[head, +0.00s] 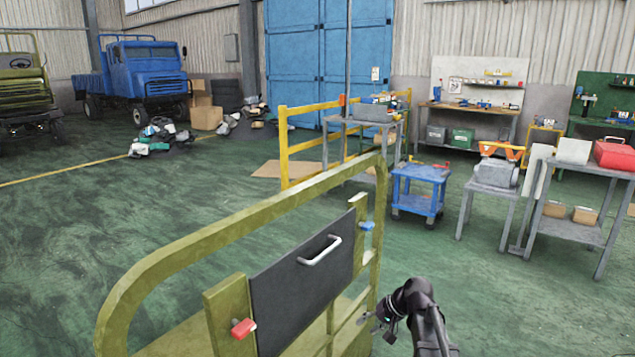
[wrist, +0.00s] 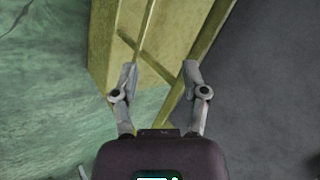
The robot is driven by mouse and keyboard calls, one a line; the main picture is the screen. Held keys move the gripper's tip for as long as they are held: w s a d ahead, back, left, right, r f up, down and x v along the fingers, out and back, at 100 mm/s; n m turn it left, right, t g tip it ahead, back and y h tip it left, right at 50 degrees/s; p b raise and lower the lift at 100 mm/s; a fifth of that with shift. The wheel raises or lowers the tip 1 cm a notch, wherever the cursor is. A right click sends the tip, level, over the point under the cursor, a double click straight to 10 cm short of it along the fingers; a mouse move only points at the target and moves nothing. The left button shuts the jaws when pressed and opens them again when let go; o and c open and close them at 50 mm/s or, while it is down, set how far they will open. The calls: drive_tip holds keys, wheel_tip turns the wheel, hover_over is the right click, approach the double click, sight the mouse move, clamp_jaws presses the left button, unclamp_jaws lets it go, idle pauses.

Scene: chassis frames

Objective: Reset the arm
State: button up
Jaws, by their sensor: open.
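My gripper (head: 370,322) shows low in the head view, beside the right end of a yellow-green chassis frame (head: 205,235). In the wrist view my gripper (wrist: 160,78) has its two fingers apart, with nothing between them. The frame's yellow-green bars (wrist: 112,45) lie beyond the fingertips; I cannot tell whether they touch. A dark panel (head: 305,280) with a white handle (head: 320,250) is mounted on the frame. A red clamp (head: 243,328) is at its lower left and a blue clamp (head: 367,226) at its upper right.
A blue cart (head: 420,190) and grey tables (head: 590,230) stand at the right. A yellow railing (head: 310,130) is behind the frame. A blue truck (head: 145,75) is at the back left. The green floor (head: 130,220) to the left is mostly clear.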

drive_tip(key=s+d+f+n+g+h, duration=0.25)
drive_tip(key=s+h, duration=0.45)
drive_tip(key=s, duration=0.9)
wheel_tip(320, 180, up, 19)
drive_tip(key=p, duration=2)
drive_tip(key=shift+d+f, duration=0.15)
drive_tip(key=shift+f, duration=0.05)
